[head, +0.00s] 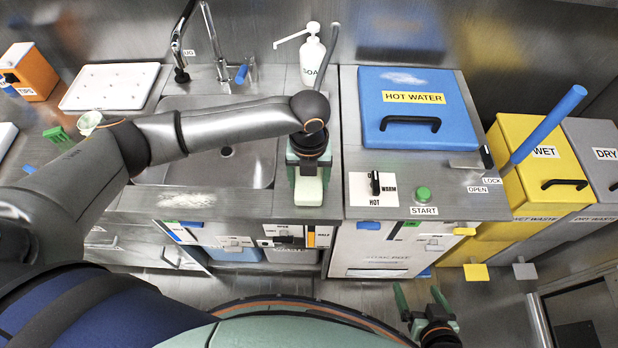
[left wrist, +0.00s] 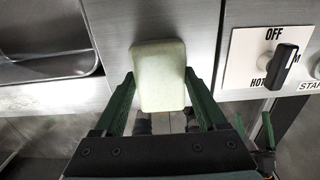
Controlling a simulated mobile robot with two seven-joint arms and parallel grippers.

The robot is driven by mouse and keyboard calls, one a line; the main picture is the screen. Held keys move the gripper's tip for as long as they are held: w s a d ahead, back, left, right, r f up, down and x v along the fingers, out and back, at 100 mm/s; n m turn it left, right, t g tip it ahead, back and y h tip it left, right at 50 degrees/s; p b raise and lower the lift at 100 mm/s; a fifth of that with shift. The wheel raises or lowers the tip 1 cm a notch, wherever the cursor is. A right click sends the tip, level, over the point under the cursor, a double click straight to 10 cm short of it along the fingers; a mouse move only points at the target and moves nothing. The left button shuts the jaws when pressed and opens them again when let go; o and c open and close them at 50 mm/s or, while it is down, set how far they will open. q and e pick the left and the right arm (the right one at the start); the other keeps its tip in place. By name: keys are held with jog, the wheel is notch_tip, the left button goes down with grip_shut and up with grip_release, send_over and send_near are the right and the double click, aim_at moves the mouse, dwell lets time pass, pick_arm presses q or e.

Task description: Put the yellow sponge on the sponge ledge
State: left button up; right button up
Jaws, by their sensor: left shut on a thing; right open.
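The yellow sponge (left wrist: 157,62) is a pale yellow-green block, gripped between the two green fingers of my left gripper (left wrist: 159,90) in the left wrist view. In the head view the sponge (head: 308,190) shows below my left gripper (head: 307,160), over the metal counter strip between the sink and the hot water unit, near the front edge. I cannot tell whether it touches the counter. I cannot make out which surface is the sponge ledge. My right gripper (head: 422,298) is open and empty, low in front of the cabinets.
The sink (head: 235,168) lies left of the sponge, partly behind my left arm. A white soap bottle (head: 313,62) stands behind it. The blue hot water lid (head: 415,120), a knob panel (head: 374,190) and a green start button (head: 424,193) are to the right, then the yellow wet bin (head: 535,150).

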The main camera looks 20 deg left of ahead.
aim_at(309, 180)
pick_arm(q)
jog(key=shift+f, duration=0.3)
jog(key=o, duration=1.1)
jog(key=shift+o, duration=0.2)
notch_tip(309, 180, up, 12)
jog(key=shift+r, duration=0.15)
